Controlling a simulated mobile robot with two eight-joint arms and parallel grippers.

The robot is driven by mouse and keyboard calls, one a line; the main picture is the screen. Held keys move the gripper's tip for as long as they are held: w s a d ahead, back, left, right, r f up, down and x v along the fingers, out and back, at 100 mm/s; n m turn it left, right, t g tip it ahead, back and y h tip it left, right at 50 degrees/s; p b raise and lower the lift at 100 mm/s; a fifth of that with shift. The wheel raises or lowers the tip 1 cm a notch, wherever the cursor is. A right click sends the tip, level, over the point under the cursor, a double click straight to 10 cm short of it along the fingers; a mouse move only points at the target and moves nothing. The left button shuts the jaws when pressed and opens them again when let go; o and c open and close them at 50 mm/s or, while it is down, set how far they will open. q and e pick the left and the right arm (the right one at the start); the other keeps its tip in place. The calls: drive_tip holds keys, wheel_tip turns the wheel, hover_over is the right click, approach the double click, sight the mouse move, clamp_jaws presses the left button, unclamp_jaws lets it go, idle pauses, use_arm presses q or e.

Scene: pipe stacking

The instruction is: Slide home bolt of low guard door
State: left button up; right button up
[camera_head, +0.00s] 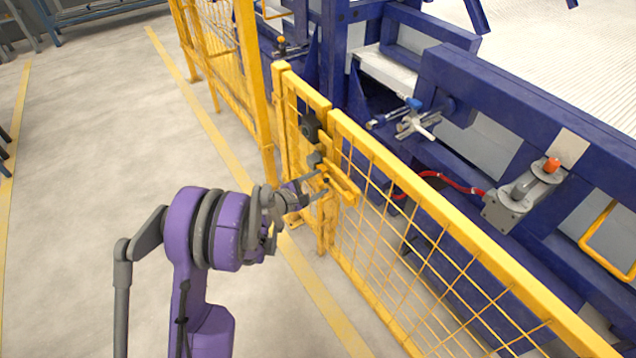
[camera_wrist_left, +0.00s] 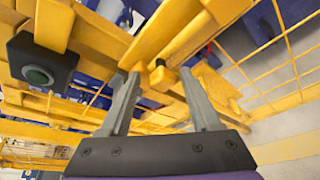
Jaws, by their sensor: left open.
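The low guard door is a yellow mesh panel (camera_head: 447,228) on the right of the gate post in the head view. A yellow bolt fitting (camera_head: 345,187) sits at the door's edge beside the post. My left gripper (camera_head: 322,182) is open at this fitting, reaching in from the left. My right gripper is not in view.
A taller yellow mesh fence (camera_head: 215,50) stands behind. Blue machine frames (camera_head: 520,110) fill the right side. The grey floor (camera_head: 100,140) at left is clear.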

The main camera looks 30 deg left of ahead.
use_arm(q)
drive_tip(key=p+v, duration=0.1)
drive_tip(key=v, duration=0.9)
drive_tip(key=shift+s, duration=0.25)
